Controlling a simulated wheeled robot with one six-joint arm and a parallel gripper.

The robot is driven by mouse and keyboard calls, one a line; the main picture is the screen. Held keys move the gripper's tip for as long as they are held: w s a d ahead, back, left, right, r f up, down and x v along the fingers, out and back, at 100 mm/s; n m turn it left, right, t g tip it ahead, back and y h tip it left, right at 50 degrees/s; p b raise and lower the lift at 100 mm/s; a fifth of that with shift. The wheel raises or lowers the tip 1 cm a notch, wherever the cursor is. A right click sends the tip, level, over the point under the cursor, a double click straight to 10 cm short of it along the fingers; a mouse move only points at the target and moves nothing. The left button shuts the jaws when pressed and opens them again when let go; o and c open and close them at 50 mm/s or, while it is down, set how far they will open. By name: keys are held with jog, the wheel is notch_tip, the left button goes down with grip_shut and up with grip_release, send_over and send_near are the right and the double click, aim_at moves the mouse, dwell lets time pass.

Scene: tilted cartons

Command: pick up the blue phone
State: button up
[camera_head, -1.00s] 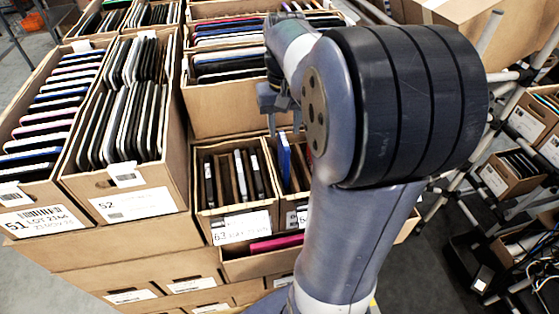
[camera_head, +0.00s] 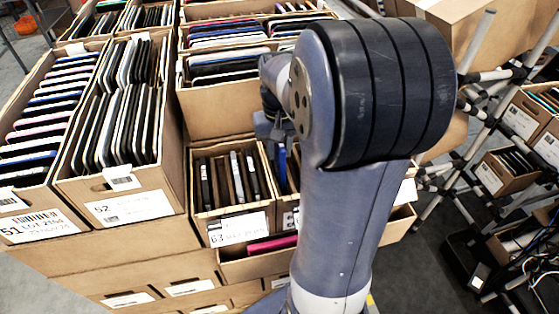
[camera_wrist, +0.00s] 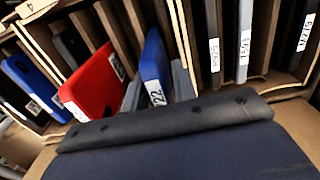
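A blue phone (camera_wrist: 154,65) with a white "22" label stands upright in a carton slot in the wrist view. It also shows in the head view (camera_head: 282,170), partly hidden by my arm. My gripper (camera_wrist: 157,84) is down at it, one grey finger on each side of the phone. The fingers look open around it, with no clear grip visible. In the head view my gripper (camera_head: 275,135) is above the small carton, partly hidden by my own arm. A red phone (camera_wrist: 92,83) leans close beside the left finger.
Grey and dark phones (camera_wrist: 245,40) with labels stand in the compartment to the right, behind cardboard dividers. Carton 63 (camera_head: 205,222) is beside the phone's carton. Tall cartons of tablets, such as carton 52 (camera_head: 160,190), stand to the left.

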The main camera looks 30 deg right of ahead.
grip_shut()
jog(key=shift+r, duration=0.1)
notch_tip(320, 180, up, 10)
jog(key=shift+f, duration=0.1)
dwell(0.4)
jog(key=shift+r+p, duration=0.75)
jog(key=shift+p, duration=0.25)
dwell(0.5)
notch_tip(320, 180, up, 3)
jog(key=p, duration=0.3)
dwell(0.3)
